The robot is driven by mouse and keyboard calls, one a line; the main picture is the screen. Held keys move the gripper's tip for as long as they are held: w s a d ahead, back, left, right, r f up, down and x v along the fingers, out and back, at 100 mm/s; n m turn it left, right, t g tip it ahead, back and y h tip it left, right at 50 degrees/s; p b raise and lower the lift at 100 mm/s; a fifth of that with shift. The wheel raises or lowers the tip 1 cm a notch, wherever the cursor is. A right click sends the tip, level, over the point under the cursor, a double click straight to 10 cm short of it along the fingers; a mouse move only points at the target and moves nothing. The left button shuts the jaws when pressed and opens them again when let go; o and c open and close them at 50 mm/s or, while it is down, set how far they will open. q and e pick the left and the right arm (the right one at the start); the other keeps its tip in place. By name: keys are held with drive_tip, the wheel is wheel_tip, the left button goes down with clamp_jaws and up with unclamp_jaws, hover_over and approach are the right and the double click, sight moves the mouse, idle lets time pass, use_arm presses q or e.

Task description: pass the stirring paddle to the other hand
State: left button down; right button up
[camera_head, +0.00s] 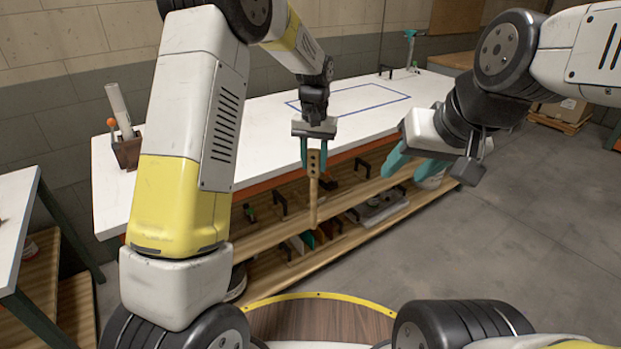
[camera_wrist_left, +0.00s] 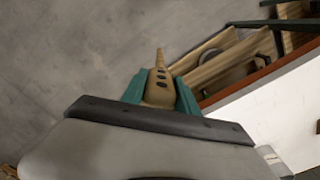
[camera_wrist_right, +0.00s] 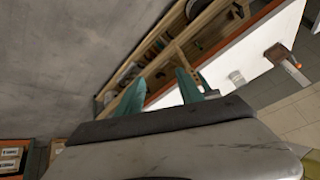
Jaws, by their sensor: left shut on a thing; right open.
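The stirring paddle (camera_head: 314,186) is wooden, with dark holes in its broad upper part and a thin handle pointing down. My left gripper (camera_head: 314,152) is shut on the broad end and holds the paddle in the air in front of the table. In the left wrist view the paddle (camera_wrist_left: 160,84) sits between the teal fingers (camera_wrist_left: 162,92), its handle pointing away. My right gripper (camera_head: 396,164) is open and empty, to the right of the paddle and apart from it. In the right wrist view its teal fingers (camera_wrist_right: 158,92) are spread with nothing between them.
A white table (camera_head: 262,128) with a blue outlined rectangle stands behind the grippers, wooden shelves (camera_head: 275,258) below it. A holder (camera_head: 127,150) with a pale cylinder and an orange-tipped tool stands at its left end. The floor at right (camera_head: 530,220) is clear.

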drive_tip(key=w+a+f+m+t, duration=0.1)
drive_tip(key=w+a+f+m, duration=0.15)
drive_tip(key=w, duration=0.35)
drive_tip(key=w+a+f+m, duration=0.1)
drive_tip(key=w+f+m, duration=0.25)
drive_tip(key=w, duration=0.25)
drive_tip(key=m+t+y, duration=0.1)
drive_tip(key=m+t, duration=0.2)
drive_tip(key=m, duration=0.8)
hover_over(315, 200)
drive_tip(key=s+d, duration=0.4)
drive_tip(key=d, duration=0.1)
wheel_tip(315, 200, down, 16)
drive_tip(key=a+f+m, duration=0.2)
drive_tip(key=m, duration=0.1)
drive_tip(key=a+f+m+t+y, duration=0.1)
drive_tip(key=f+m, duration=0.1)
drive_tip(key=shift+s+f, duration=0.1)
drive_tip(key=shift+s, duration=0.2)
wheel_tip(315, 200, down, 4)
drive_tip(key=s+a+m+t+h, duration=0.1)
drive_tip(key=s+m+t+h, duration=0.15)
drive_tip(key=m, duration=0.95)
drive_tip(key=a+x, duration=0.1)
drive_tip(key=x, duration=1)
drive_tip(key=shift+f+g+y, duration=0.35)
drive_tip(key=shift+f+y, duration=0.1)
drive_tip(key=shift+f, duration=0.05)
